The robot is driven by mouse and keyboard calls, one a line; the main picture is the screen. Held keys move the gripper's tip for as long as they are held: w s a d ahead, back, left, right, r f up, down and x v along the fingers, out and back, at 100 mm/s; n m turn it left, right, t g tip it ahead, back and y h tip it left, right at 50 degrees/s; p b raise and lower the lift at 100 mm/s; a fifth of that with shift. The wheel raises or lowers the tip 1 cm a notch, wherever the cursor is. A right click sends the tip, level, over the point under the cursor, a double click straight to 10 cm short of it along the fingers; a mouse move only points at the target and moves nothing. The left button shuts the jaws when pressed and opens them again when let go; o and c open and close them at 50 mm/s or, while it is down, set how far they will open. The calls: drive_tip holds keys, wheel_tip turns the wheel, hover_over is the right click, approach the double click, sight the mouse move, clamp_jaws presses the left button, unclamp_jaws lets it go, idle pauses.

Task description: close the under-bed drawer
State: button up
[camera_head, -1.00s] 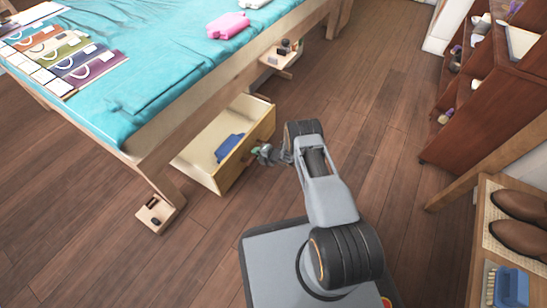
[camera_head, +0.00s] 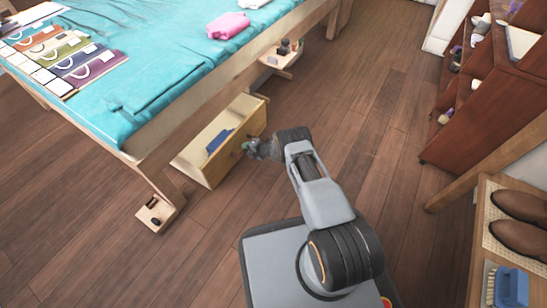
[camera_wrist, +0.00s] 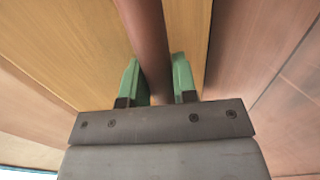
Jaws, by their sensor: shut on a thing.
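The under-bed drawer (camera_head: 212,171) is a light wooden box sticking partly out from under the bed. A blue item (camera_head: 219,141) lies inside it. My gripper (camera_head: 249,149) is at the drawer's front face. In the wrist view its green fingers (camera_wrist: 160,82) stand on either side of a brown bar-shaped handle (camera_wrist: 148,35), shut on it. The drawer's wooden front (camera_wrist: 70,45) fills the view behind the handle. The drawer's inner end is hidden under the bed.
The bed (camera_head: 150,85) has a turquoise cover with a pink item (camera_head: 228,25) and several flat colored pieces. Small wooden ledges (camera_head: 160,213) sit by its legs. A brown shelf (camera_head: 480,130) and a bench with shoes stand at right. The floor between is clear.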

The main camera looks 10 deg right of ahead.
sight(240, 143)
drive_tip(key=shift+w+a, duration=2.15)
drive_tip(key=shift+a, duration=0.05)
drive_tip(key=shift+w+a, duration=0.1)
